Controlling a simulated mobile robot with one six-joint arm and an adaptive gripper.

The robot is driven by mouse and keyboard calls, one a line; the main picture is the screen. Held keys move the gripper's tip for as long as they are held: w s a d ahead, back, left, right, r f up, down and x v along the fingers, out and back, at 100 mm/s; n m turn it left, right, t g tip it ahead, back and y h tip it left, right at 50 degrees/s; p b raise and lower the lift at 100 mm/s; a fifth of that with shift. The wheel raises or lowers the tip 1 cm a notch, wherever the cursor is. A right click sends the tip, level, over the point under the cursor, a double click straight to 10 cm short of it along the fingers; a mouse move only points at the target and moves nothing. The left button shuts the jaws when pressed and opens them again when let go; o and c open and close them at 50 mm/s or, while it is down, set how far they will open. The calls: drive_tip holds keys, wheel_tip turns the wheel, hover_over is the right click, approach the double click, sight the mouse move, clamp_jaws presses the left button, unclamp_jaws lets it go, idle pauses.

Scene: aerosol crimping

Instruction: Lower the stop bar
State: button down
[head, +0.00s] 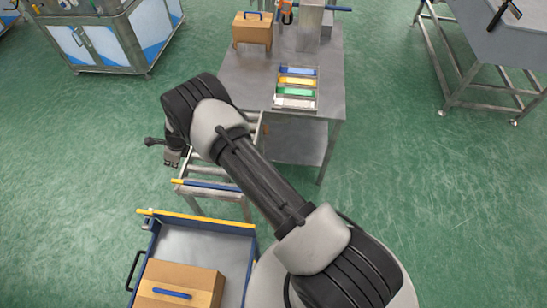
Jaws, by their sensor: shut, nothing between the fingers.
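A blue bar with a yellow end (212,186) lies across the near end of a metal roller stand. A yellow bar (200,217) runs along the far edge of the blue-framed cart, just nearer than the stand. I cannot tell for certain which of the two is the stop bar. My gripper (172,161) is shut and empty, to the left of the roller stand and above and beyond the bars in the picture. It appears apart from both. My arm crosses the middle and hides part of the stand.
The cart (226,245) holds a cardboard box (195,278) with a blue handle. A grey table (244,82) behind carries a tray of coloured strips (296,103) and another box (252,29). Green floor is free at left and right.

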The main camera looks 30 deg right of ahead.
drive_tip(key=b, duration=0.8)
hover_over(173, 180)
drive_tip(key=d, duration=0.1)
drive_tip(key=f, duration=1)
drive_tip(key=shift+s, duration=0.2)
drive_tip(key=shift+b+x, duration=0.85)
drive_tip(key=shift+b, duration=0.3)
drive_tip(key=shift+s+d, duration=0.1)
drive_tip(key=shift+d, duration=0.05)
drive_tip(key=shift+s+f, duration=0.15)
drive_tip(key=shift+f, duration=0.05)
drive_tip(key=shift+d+r, duration=0.1)
drive_tip(key=shift+r, duration=0.05)
drive_tip(key=v, duration=1.2)
drive_tip(key=shift+r, duration=0.1)
